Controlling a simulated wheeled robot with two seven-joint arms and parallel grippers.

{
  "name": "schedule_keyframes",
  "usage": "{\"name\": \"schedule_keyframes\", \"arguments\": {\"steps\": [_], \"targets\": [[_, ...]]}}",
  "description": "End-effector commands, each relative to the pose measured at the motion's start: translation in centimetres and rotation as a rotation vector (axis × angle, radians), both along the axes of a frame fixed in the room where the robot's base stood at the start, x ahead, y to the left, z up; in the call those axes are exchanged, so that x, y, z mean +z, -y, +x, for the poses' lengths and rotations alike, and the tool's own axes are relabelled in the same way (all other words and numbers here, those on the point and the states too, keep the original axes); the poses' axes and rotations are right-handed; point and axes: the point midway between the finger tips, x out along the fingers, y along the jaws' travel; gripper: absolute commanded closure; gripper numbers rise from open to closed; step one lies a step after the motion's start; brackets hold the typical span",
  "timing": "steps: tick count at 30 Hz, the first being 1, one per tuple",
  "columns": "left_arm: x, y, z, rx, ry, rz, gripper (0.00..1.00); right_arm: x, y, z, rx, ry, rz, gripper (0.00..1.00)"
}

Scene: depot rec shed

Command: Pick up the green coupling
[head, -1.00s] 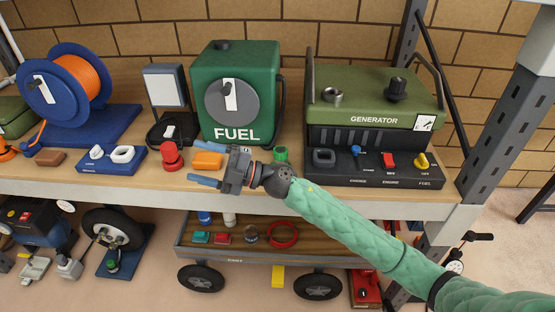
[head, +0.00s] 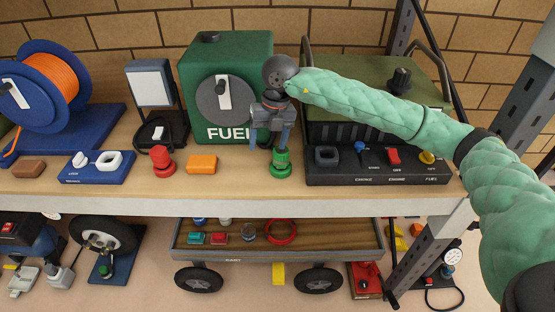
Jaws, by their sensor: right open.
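The green coupling (head: 281,167) stands upright on the wooden shelf, in front of the green fuel can and left of the generator. My right gripper (head: 270,146) points down just above it, with its two blue fingers apart and nothing held between them. The right-hand finger is over the coupling's top in the picture; the left-hand finger is off to its left. I cannot tell whether the finger touches the coupling. My left gripper is not in view.
A red coupling (head: 162,161) and an orange block (head: 202,164) stand to the left on the shelf. The fuel can (head: 226,65) is close behind, and the generator's black base (head: 345,172) is close on the right. A cart (head: 230,254) is below.

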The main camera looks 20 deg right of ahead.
Motion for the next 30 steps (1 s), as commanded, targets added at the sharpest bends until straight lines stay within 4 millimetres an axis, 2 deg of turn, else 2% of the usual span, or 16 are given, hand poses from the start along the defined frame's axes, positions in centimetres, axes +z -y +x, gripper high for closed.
{"name": "schedule_keyframes", "arguments": {"steps": [1,3,7,10,13,22,30], "targets": [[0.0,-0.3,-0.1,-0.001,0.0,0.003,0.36,0.6,1.4,0.5,-0.019,0.013,-0.054,0.32],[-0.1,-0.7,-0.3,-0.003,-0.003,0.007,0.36,1.1,2.9,1.0,-0.045,0.022,-0.114,0.32],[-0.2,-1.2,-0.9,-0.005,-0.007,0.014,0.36,1.6,4.4,1.4,-0.071,0.031,-0.176,0.32],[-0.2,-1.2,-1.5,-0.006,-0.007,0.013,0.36,1.1,4.7,1.4,-0.076,0.03,-0.187,0.32],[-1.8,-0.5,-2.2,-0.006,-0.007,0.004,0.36,0.3,4.6,1.3,-0.076,0.031,-0.185,0.32],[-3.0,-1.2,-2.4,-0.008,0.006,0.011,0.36,-1.1,4.5,1.1,-0.074,0.03,-0.183,0.32],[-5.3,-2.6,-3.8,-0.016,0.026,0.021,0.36,-2.7,4.2,0.6,-0.073,0.03,-0.182,0.32]]}}
